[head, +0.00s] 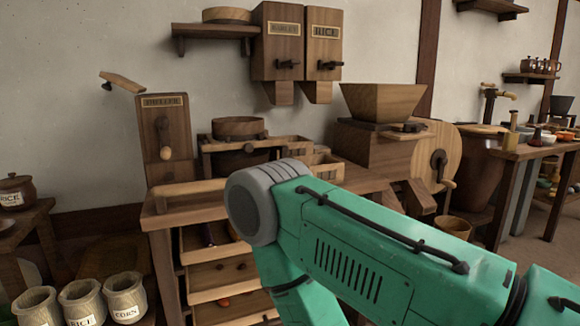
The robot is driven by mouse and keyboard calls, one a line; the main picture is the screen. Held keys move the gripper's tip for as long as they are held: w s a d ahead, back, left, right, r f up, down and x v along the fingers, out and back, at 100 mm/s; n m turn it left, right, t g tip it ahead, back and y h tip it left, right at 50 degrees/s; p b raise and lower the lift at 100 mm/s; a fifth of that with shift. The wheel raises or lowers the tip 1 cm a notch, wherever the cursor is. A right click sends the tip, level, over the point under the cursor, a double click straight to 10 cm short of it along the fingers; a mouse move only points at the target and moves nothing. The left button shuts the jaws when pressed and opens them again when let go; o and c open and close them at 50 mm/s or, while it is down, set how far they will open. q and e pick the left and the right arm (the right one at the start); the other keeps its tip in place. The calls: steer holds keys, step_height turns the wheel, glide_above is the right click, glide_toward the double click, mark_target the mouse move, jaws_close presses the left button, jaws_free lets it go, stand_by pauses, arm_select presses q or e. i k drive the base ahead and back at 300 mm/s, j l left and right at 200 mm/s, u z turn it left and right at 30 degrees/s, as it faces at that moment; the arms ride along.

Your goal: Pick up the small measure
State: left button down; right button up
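I cannot tell for sure which thing is the small measure. A low round wooden vessel (227,15) stands on the wall shelf at the upper left, and a wooden tub (453,226) stands at the right, low beside the bench. Neither is touched by a gripper in view. My teal arm comes in from the lower right and crosses the front of the bench, hiding part of its top and drawers. Neither of my grippers shows.
The wooden bench (160,222) has open drawers (215,276) below it. On it stand a round quern (238,127) and a hopper mill (383,102). Labelled bins (278,42) hang on the wall. Grain sacks (82,302) stand at the lower left.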

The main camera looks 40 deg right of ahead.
mark_target(318, 152)
steer(key=i+z, duration=0.2)
steer(key=z, duration=0.15)
steer(key=i+j+z, duration=0.1)
steer(key=z, duration=0.25)
steer(key=i, duration=0.05)
